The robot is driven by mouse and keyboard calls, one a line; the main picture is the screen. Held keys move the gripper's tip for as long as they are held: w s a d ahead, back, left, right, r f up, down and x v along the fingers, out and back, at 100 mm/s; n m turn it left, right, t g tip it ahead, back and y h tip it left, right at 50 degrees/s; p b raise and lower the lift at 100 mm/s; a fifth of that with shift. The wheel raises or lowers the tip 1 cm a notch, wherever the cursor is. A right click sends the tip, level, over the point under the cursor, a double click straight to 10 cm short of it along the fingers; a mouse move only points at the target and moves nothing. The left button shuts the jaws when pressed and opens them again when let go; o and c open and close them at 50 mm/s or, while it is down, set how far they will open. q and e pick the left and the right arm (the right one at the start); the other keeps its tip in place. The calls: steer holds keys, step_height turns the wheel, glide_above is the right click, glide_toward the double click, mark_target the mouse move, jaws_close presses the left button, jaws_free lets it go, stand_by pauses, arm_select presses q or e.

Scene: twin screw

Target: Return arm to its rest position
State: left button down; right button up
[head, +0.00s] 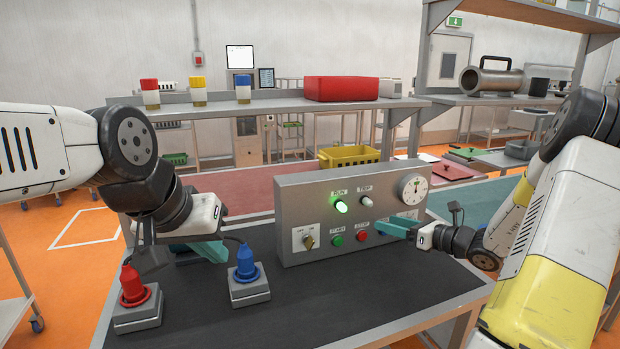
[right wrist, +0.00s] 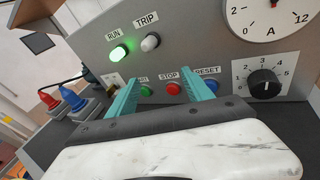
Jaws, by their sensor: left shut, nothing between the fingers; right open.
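The grey control panel (head: 290,215) stands upright on the dark bench top. Its RUN lamp (head: 341,206) glows green and its TRIP lamp (head: 366,200) is unlit. My right gripper (head: 385,228) is open and empty in front of the panel's lower right. In the right wrist view its teal fingers (right wrist: 161,80) are spread near the red STOP button (right wrist: 173,89), apart from each other; contact with the panel cannot be told. My left gripper (head: 212,250) is shut and empty above the bench, between the red plug (head: 133,286) and the blue plug (head: 246,264).
Both plugs stand upright in grey socket blocks. The panel also carries a dial gauge (head: 412,189), a rotary switch (head: 308,241) and a green START button (head: 337,240). A yellow crate (head: 348,157) stands behind the panel. The bench front right of the blue plug is clear.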

steer(key=s+a+r+n+g+h, duration=0.1)
steer(key=s+a+r+n+g, duration=0.3)
steer(key=s+a+n, duration=0.3)
steer(key=s+a+r+n+g, duration=0.3)
steer(key=s+a+n+g, duration=0.1)
steer(key=s+a+n, duration=0.35)
steer(key=s+d+r+n+t+h, duration=0.1)
steer(key=s+d+r+n+h, duration=0.1)
steer(key=s+n, duration=0.5)
steer(key=s+d+r+n+t+h, duration=0.1)
steer(key=s+d+r+n+h, duration=0.1)
steer(key=s+r+n+h, duration=0.2)
steer(key=shift+s+d+n+h, duration=0.35)
steer(key=shift+s+n+h, duration=0.65)
steer(key=shift+s+n, duration=1.05)
steer(key=shift+w, duration=0.15)
